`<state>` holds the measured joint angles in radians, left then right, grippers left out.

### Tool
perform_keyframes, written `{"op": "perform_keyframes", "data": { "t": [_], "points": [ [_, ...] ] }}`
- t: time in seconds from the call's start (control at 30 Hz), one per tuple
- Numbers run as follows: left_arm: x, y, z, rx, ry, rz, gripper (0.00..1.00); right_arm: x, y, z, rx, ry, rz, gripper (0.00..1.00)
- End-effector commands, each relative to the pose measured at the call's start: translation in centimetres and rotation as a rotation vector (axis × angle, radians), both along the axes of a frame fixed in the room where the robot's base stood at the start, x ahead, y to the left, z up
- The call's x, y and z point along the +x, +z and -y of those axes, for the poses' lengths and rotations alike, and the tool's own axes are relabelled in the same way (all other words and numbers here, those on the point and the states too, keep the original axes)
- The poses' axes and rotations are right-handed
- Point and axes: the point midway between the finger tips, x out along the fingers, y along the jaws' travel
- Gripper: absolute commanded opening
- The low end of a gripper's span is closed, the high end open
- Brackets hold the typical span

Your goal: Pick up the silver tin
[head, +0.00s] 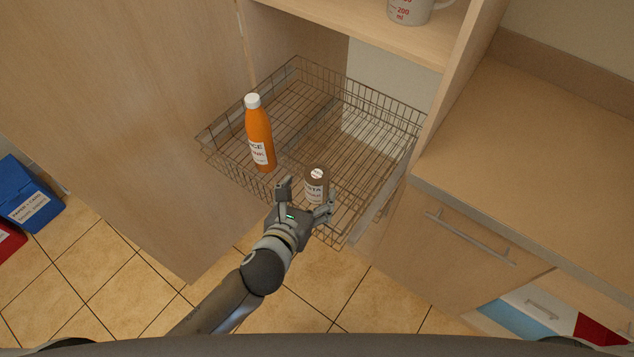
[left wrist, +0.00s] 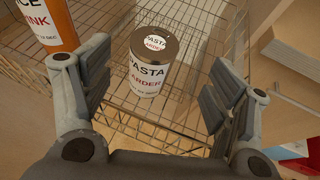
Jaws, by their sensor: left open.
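The silver tin (head: 316,183) has a white label and stands upright in the pulled-out wire basket (head: 360,180), near its front edge. My left gripper (head: 305,204) is open just in front of the tin. In the left wrist view the tin (left wrist: 152,62) stands ahead of the two spread fingers, between their lines, and its label reads "PASTA". I see no finger touching it. The right gripper is in neither view.
An orange bottle (head: 259,135) with a white cap stands in the basket left of the tin. A cabinet panel (head: 140,120) is on the left and a countertop (head: 540,160) on the right. A measuring cup (head: 410,10) stands on the shelf above.

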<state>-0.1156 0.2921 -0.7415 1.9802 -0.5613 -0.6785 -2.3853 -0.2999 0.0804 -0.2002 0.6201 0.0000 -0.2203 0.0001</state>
Motion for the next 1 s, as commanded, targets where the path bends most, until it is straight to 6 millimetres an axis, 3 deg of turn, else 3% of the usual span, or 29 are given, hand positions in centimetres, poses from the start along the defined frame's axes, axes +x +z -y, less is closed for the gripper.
{"op": "perform_keyframes", "data": {
  "t": [0.27,0.63,1.0],
  "points": [
    [1.6,-0.5,0.4,-0.002,0.002,-0.001,0.79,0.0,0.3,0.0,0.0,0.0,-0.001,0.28],
    [5.5,-1.8,1.2,-0.003,0.002,-0.001,0.79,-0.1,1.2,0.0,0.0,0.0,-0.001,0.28],
    [6.0,-2.1,1.4,-0.002,0.001,-0.002,0.79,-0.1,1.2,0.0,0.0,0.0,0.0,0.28]
  ]
}}
